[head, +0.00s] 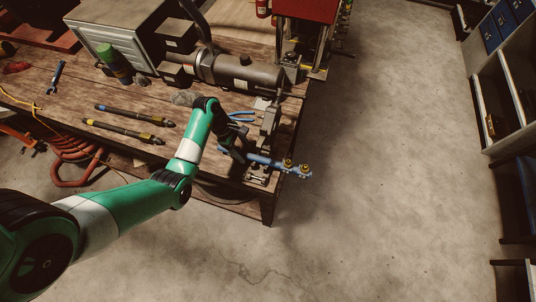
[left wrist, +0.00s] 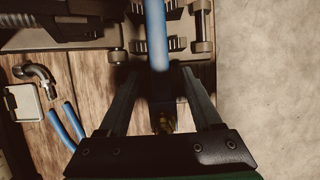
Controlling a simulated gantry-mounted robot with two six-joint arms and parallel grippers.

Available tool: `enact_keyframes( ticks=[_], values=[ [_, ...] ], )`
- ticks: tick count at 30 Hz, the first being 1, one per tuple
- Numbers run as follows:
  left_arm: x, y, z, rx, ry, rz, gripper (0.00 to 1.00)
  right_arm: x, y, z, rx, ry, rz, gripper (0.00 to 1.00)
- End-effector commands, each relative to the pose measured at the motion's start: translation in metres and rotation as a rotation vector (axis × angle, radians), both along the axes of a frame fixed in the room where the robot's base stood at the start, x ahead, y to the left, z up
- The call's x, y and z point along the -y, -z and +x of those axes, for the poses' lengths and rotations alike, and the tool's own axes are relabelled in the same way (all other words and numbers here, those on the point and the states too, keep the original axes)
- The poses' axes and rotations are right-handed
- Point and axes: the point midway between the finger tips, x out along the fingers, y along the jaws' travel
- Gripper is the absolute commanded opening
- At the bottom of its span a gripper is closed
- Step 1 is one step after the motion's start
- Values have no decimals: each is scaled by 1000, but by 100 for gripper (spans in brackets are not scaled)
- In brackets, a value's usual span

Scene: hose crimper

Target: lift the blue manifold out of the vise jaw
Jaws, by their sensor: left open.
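The blue manifold (head: 291,168) lies at the front right corner of the workbench, with brass fittings on its outer end. It passes through the dark vise (head: 268,128) and its outer end sticks out past the bench edge. In the left wrist view the blue bar (left wrist: 156,38) runs down from the toothed vise jaws (left wrist: 172,44) to between my fingers. My left gripper (left wrist: 158,75) is open, with one finger on each side of the bar and a visible gap on both sides. In the head view it (head: 239,153) is partly hidden behind its own wrist. My right gripper is out of view.
Blue-handled pliers (head: 241,116) lie beside the vise. A metal elbow fitting (left wrist: 37,73) shows in the left wrist view. Two dark hoses (head: 130,113) lie left of my arm, and a grey cylindrical machine (head: 240,72) stands behind. The concrete floor on the right is clear.

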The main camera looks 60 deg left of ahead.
Motion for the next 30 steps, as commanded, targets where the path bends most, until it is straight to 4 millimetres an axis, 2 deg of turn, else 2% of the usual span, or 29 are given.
enact_keyframes(
  ticks=[3, 9, 20, 30],
  values=[
    [3, 11, 2, -1, 0, 0, 66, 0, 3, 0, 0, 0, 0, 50],
    [3, 11, 2, -1, 0, 1, 66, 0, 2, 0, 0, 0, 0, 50],
    [3, 10, 2, -1, 0, 1, 1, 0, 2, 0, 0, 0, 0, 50],
    [3, 9, 3, 3, 0, 0, 0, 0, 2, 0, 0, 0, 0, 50]
  ],
)
